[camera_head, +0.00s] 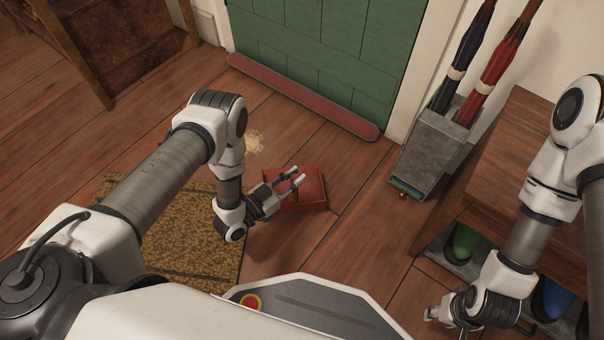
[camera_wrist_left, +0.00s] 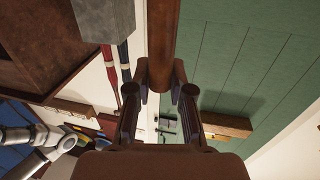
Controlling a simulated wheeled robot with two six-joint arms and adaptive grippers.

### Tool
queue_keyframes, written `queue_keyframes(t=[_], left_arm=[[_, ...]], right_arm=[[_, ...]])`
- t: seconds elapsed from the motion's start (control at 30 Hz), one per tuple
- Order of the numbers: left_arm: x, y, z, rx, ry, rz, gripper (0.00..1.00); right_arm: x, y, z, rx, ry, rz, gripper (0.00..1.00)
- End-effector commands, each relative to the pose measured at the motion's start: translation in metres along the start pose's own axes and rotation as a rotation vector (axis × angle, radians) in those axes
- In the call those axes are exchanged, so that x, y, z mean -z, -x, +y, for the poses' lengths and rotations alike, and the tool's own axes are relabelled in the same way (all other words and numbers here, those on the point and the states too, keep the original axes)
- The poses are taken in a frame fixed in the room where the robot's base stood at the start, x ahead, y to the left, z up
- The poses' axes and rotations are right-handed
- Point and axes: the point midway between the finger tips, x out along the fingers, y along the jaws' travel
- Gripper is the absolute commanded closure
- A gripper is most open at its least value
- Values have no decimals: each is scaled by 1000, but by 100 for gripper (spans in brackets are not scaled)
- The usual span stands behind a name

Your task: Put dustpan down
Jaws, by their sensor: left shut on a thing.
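The red dustpan (camera_head: 312,190) is in the middle of the head view, over the wooden floor just right of the mat. My left gripper (camera_head: 294,180) is shut on the dustpan, its fingers pointing to the upper right across it. In the left wrist view, a dark red-brown bar (camera_wrist_left: 162,45) comes down between the fingertips; it looks like part of the dustpan. I cannot tell whether the pan touches the floor. My right gripper (camera_head: 437,313) is low at the right, by the bench, and its finger gap is unclear.
Pale crumbs (camera_head: 254,142) lie on the floor behind the dustpan. A woven mat (camera_head: 185,242) is to the left. A red draught stopper (camera_head: 300,96) lies along the green door (camera_head: 318,45). A grey umbrella stand (camera_head: 432,148) and wooden bench (camera_head: 500,165) are right. Bare floor lies between.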

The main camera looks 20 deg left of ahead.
Motion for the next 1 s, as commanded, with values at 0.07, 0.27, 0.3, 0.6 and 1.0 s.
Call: queue_keyframes(t=[0.07,0.27,0.3,0.6,1.0], left_arm=[[-7,-24,-14,1,-5,8,100],[-8,-61,-36,0,-2,4,100],[-9,-63,-38,0,-1,2,100],[-42,-65,-38,1,0,1,100],[-42,-64,-38,1,1,0,54]], right_arm=[[0,-19,0,0,0,1,60],[2,-36,1,-1,-5,4,60],[2,-37,1,-1,-6,5,60],[3,-64,2,-1,-12,8,60],[4,-62,2,-1,-12,9,60]])
